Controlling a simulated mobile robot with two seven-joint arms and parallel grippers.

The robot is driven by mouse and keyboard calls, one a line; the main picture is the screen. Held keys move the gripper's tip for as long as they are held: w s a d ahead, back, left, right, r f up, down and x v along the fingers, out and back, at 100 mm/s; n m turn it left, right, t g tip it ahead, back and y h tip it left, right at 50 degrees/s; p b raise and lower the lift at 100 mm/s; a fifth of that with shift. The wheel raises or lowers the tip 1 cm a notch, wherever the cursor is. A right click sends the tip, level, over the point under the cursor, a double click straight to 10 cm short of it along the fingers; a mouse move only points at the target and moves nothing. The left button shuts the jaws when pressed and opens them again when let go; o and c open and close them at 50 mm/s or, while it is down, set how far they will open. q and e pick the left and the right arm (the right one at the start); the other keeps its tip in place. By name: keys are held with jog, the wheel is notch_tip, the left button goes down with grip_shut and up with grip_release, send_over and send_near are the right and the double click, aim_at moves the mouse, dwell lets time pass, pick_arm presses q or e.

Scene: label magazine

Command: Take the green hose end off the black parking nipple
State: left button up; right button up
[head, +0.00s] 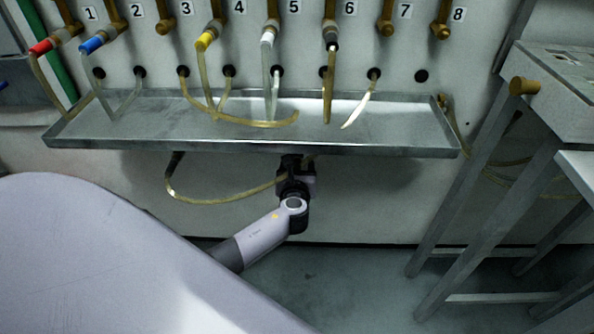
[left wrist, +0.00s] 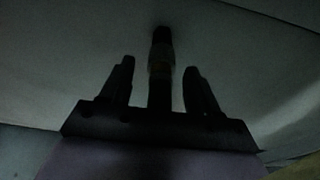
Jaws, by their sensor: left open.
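My left gripper (head: 292,162) is just under the metal tray in the head view, partly hidden by the tray's front edge. In the dark left wrist view the same gripper (left wrist: 158,78) is open, one finger on each side of a hose end (left wrist: 161,58), with gaps visible on both sides. My right gripper is not in view.
The metal tray (head: 250,147) is directly above my left gripper. A yellowish hose (head: 215,200) loops below it from a black fitting (head: 176,160) toward the gripper. Numbered brass taps (head: 386,28) line the wall above. A metal-legged table (head: 450,230) stands at the right.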

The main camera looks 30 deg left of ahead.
pick_arm(q)
grip_shut()
jog(key=shift+f+p+v, duration=0.25)
jog(key=shift+p+v, duration=0.35)
jog(key=shift+v, duration=0.65)
jog(key=shift+f+p+v, duration=0.2)
jog(key=shift+p+v, duration=0.4)
jog(key=shift+v, duration=0.6)
